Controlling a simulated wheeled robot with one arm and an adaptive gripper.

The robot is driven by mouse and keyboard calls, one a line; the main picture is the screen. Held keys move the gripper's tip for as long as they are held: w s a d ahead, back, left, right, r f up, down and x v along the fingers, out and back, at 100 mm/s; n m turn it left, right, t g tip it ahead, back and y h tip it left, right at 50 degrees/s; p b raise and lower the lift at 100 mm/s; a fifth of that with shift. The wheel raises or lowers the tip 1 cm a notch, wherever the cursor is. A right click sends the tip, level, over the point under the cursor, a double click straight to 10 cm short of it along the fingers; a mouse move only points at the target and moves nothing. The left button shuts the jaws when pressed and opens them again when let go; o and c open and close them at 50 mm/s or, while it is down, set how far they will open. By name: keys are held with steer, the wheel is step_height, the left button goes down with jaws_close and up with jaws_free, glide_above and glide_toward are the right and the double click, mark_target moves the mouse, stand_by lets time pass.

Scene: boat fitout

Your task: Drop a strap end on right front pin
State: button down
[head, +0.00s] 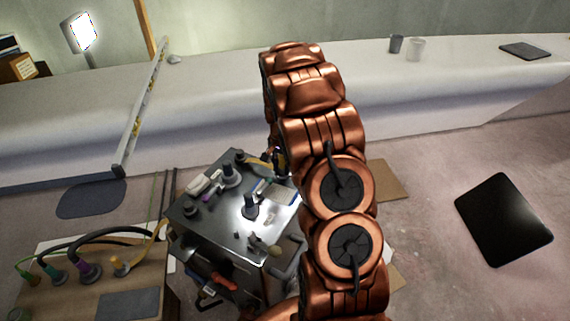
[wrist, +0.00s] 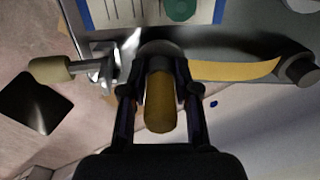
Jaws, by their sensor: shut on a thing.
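My gripper (wrist: 160,95) is shut on the end of a yellow strap (wrist: 158,105), which shows as a rounded ochre tab between the fingers. The strap's other part (wrist: 235,70) runs right to a dark pin (wrist: 298,70) at the plate's edge. A grey round pin-like part (wrist: 160,47) shows just behind the held end; I cannot tell whether the end is around it or apart from it. In the head view the strap (head: 258,162) runs from the far-corner pin (head: 238,156) to my gripper (head: 281,160), which my arm partly hides.
The metal cart top (head: 222,222) carries upright dark posts (head: 250,207) and small loose parts. A wooden table (head: 60,300) with coloured cable plugs (head: 88,270) stands at left. A long white bench (head: 210,95) lies behind. A black panel (head: 503,220) lies on the floor at right.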

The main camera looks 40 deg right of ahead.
steer(key=shift+f, duration=0.6)
stand_by(0.3)
steer(key=c, duration=0.8)
jaws_free()
steer(key=shift+o, duration=0.2)
steer(key=o, duration=0.5)
steer(key=shift+a, duration=0.1)
steer(key=shift+o, duration=0.2)
